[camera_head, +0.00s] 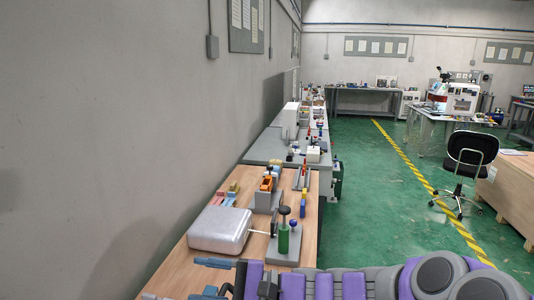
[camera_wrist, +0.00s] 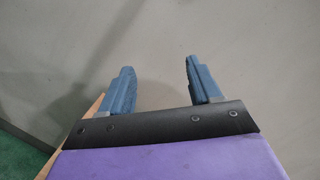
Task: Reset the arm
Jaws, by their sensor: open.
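My arm stretches along the bottom of the head view, purple and grey, and ends over the near end of the wooden bench (camera_head: 168,274). My gripper (camera_head: 180,280) is at the lower left there, with its blue fingers pointing left toward the wall. In the wrist view my gripper (camera_wrist: 163,82) shows two blue fingers spread wide apart. Nothing is between them. Beyond the fingers is only the plain grey wall (camera_wrist: 155,40).
A silver box (camera_head: 220,229) and a green cylinder (camera_head: 283,238) on a grey base stand on the bench near my arm. Coloured blocks lie behind. The green floor (camera_head: 375,190) right of the benches is open up to a black chair (camera_head: 468,160) and wooden crate (camera_head: 510,192).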

